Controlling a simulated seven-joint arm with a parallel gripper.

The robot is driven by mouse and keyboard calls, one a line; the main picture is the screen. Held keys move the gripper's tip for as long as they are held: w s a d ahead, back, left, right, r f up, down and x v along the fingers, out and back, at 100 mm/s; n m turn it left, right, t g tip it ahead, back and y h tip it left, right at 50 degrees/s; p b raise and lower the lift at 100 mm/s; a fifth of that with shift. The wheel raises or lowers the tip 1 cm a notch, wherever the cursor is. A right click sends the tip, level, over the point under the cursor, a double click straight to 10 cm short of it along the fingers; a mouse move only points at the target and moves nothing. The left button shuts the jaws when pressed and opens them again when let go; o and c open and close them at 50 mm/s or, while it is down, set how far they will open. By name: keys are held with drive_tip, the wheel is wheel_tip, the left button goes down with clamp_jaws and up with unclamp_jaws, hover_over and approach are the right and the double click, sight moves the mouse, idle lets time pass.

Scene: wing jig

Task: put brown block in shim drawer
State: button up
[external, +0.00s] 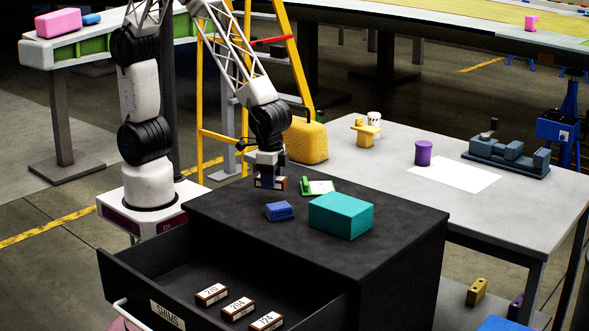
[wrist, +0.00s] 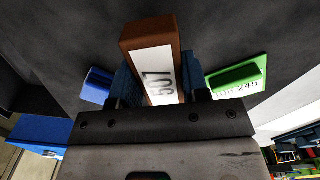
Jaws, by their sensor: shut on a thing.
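My gripper (external: 270,183) is over the black cabinet's top, shut on a brown block (wrist: 150,38) with a white number label. In the wrist view the block stands between my two fingers (wrist: 159,82). In the external view the block (external: 282,184) is small and partly hidden by the fingers; I cannot tell whether it touches the cabinet top. The shim drawer (external: 168,314), labelled SHIMS, is pulled open below, in front of the cabinet. Several labelled brown blocks lie inside it, one of them at the left (external: 211,294). Its left and back floor is bare.
On the cabinet top (external: 385,245) are a blue block (external: 280,211), a larger teal block (external: 341,216) and a green piece with a white label (external: 318,187). The green piece also shows in the wrist view (wrist: 236,76). A grey table (external: 530,207) stands behind at the right.

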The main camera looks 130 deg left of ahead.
drive_tip(key=s, duration=0.7)
drive_tip(key=s+r, duration=0.1)
drive_tip(key=s, duration=0.3)
drive_tip(key=shift+s+d, duration=0.3)
drive_tip(key=shift+r, duration=0.15)
wheel_tip(320, 180, up, 4)
drive_tip(key=r, duration=0.1)
drive_tip(key=w+d+m, duration=0.4)
drive_tip(key=d+m, duration=0.7)
drive_tip(key=d, duration=0.5)
drive_tip(key=w+d+m, duration=0.3)
drive_tip(key=d+m, duration=0.9)
drive_tip(key=d, duration=0.5)
wheel_tip(320, 180, down, 18)
drive_tip(key=shift+a, duration=0.4)
